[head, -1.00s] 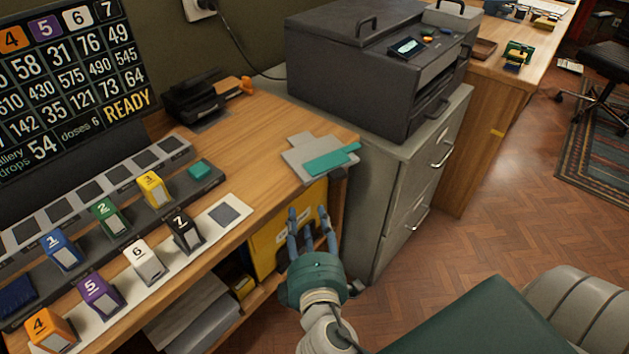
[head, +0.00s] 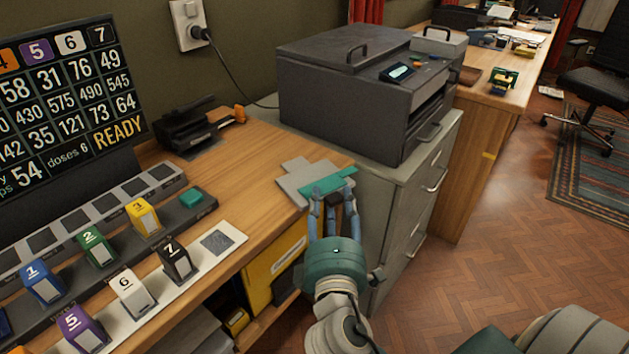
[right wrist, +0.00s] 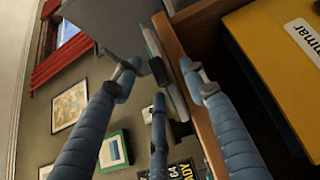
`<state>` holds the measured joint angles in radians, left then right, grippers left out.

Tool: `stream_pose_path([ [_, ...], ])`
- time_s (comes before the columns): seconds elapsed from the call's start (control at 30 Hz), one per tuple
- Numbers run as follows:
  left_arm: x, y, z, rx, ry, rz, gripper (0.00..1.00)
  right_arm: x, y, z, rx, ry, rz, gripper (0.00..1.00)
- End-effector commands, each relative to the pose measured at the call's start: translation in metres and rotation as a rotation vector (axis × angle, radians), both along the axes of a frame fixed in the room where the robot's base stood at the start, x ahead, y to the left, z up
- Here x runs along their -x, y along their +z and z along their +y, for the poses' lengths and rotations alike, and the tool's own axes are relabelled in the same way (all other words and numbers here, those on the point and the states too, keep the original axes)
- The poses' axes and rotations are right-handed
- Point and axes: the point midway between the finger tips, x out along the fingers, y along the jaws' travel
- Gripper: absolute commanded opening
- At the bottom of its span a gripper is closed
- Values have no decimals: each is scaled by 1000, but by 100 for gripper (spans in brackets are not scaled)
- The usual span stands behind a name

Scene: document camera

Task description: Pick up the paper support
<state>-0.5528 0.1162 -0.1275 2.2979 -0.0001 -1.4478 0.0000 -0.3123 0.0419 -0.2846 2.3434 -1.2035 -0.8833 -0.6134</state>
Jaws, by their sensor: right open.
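The paper support (head: 292,186) is a flat grey, cross-shaped plate with a teal strip (head: 328,179) along its right side. It lies at the desk's right front corner, and the strip reaches past the desk edge. My right gripper (head: 333,203) is open, its blue fingers pointing at the strip's overhanging part from the front. In the right wrist view, the support shows nearly edge-on between the spread fingers (right wrist: 160,74). Whether any finger touches it I cannot tell. Fingertips partly hide the dark part under the strip. My left gripper is not in view.
A grey filing cabinet (head: 432,165) with a dark printer (head: 345,100) on top stands just right of the desk. Numbered blocks sit in racks to the left. A yellow folder (head: 275,263) stands on the shelf below the desk edge.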

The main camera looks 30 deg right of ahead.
Motion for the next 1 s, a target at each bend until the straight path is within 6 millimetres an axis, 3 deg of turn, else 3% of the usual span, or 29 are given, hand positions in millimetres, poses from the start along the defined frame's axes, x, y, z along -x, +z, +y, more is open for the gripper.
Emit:
stream_pose_path([
  [0.3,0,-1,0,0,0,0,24,-37,2,-23,3,1,-1,43],
  [0.57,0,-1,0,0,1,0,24,-39,1,-24,1,1,0,43],
  [0.8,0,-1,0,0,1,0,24,-39,1,-24,1,1,0,0],
  [1.0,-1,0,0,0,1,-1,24,-39,2,-24,0,1,-1,0],
])
